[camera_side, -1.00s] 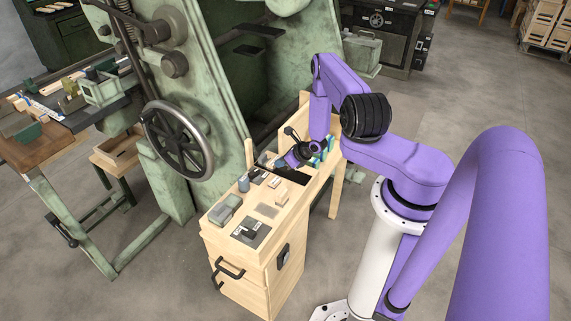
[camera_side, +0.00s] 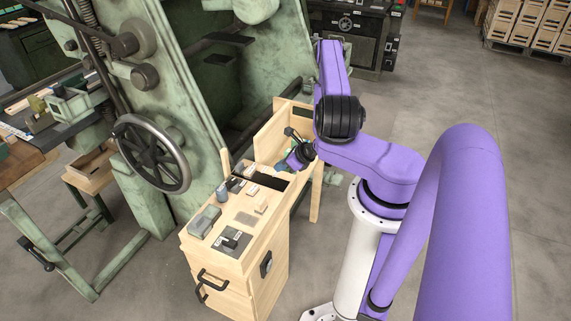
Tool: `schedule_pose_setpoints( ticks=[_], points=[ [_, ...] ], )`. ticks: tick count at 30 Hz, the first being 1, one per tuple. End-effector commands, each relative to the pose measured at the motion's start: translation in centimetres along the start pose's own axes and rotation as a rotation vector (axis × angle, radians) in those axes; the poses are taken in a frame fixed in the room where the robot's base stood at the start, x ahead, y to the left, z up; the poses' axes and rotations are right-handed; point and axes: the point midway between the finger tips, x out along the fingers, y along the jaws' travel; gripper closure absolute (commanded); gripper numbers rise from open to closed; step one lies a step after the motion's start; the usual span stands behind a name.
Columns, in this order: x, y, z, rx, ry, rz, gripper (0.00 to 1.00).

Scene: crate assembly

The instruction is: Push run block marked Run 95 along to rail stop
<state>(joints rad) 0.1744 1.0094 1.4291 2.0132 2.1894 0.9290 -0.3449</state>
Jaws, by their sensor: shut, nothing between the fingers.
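My gripper (camera_side: 282,167) is at the far part of a pale wooden bench (camera_side: 232,262), low over its top, just beyond a dark opening (camera_side: 268,180). It is shut with nothing between the fingers. Its fingertips are small and partly lost against the bench. Small blue-green pieces show beside my wrist, partly hidden by it. I cannot read any marking, so I cannot tell which piece is the run block marked Run 95. I cannot make out the rail stop either.
On the near bench top are a grey box (camera_side: 204,222), a grey cylinder (camera_side: 221,193), a small wooden block (camera_side: 261,207) and a dark plate (camera_side: 232,242). A green machine with a handwheel (camera_side: 153,153) stands close behind the bench. Upright boards edge the bench's far end.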

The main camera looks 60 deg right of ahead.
Motion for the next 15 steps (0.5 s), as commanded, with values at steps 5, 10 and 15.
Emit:
schedule_pose_setpoints(
  ticks=[5,10,15],
  points=[
    [-1.8,-0.1,0.0,0.001,0.0,-0.001,1.0],
    [-2.3,0.0,0.0,0.0,0.0,0.0,1.0],
    [-2.2,0.0,0.0,0.0,0.001,0.0,1.0]
  ],
)
